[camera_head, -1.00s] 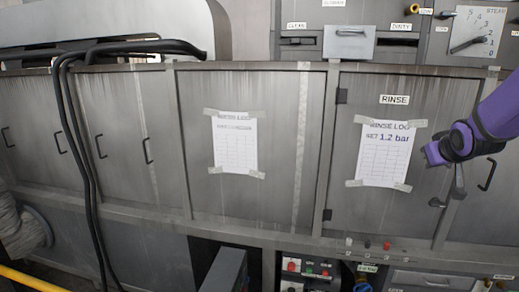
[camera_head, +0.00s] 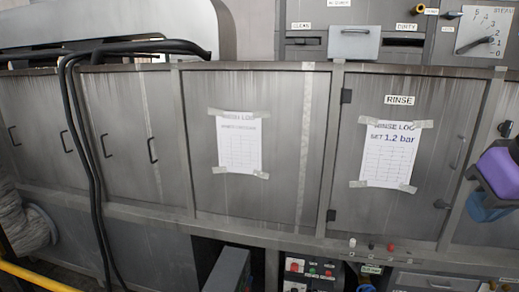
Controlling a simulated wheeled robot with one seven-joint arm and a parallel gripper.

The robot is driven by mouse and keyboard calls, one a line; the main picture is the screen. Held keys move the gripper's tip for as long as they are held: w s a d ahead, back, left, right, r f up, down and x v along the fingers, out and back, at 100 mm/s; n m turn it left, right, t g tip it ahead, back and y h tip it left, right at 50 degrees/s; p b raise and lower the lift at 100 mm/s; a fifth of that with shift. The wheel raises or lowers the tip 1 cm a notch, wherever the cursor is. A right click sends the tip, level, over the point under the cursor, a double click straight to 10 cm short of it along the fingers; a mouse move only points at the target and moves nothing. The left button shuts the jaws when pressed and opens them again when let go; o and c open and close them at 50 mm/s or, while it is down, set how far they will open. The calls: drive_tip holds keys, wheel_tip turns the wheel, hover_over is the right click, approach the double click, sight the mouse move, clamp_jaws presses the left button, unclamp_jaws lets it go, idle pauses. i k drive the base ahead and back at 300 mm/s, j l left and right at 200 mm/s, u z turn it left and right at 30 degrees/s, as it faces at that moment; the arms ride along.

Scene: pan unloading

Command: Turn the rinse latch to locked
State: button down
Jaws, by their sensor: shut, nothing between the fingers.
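The rinse latch (camera_head: 441,204) is a small dark piece low on the door's right side. It seems to lie roughly level, but it is too small to tell its setting. A purple and blue part of my arm shows at the right edge, right of the latch and apart from it. My gripper's fingers are not visible.
A taped rinse log sheet (camera_head: 390,155) hangs on the door, reading 1.2 bar. A slim handle (camera_head: 455,167) stands above the latch. Small knobs (camera_head: 390,247) sit below the door. Black hoses (camera_head: 80,150) hang at left.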

sight(440, 203)
drive_tip(key=z, duration=0.9)
